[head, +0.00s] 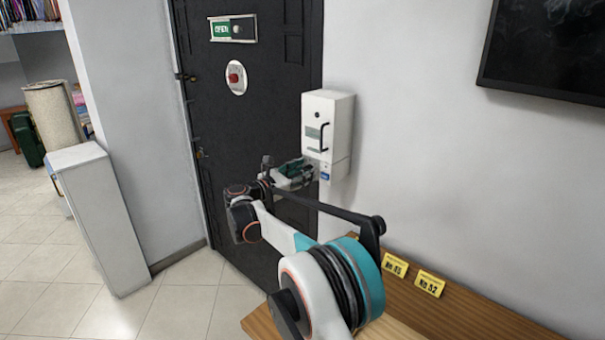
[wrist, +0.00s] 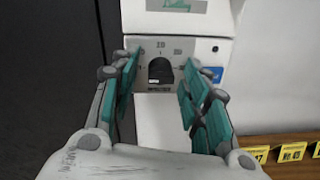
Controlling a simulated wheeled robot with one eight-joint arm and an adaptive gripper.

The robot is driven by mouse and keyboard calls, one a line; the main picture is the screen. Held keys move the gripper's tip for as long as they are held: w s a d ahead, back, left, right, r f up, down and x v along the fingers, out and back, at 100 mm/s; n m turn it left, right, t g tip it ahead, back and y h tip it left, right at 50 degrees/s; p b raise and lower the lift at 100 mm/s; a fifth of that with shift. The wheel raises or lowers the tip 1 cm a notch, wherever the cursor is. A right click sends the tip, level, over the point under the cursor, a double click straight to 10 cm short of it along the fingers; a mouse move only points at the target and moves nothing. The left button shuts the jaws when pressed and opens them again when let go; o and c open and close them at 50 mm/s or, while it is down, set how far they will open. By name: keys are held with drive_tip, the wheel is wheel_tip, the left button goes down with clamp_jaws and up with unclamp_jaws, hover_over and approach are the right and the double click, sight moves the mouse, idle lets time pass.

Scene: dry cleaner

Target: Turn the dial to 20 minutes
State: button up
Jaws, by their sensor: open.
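The dial (wrist: 160,71) is a dark round knob on a light panel with small printed numbers around it in the wrist view. The numbers are too blurred to read surely, and I cannot tell where the pointer sits. The panel is the lower part of a white wall box (head: 327,122); the box also shows at the top of the wrist view (wrist: 215,20). My gripper (head: 297,172) is in front of this lower part and hides the dial in the head view. In the wrist view my gripper (wrist: 160,80) is open, with its green-padded fingers on either side of the dial. Contact cannot be told.
A dark door (head: 250,110) with an open sign (head: 232,29) and a red round fitting (head: 236,77) stands left of the box. A wooden shelf (head: 470,312) with yellow number tags (head: 430,284) runs below right. A dark screen (head: 550,50) hangs upper right.

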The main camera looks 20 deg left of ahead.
clamp_jaws()
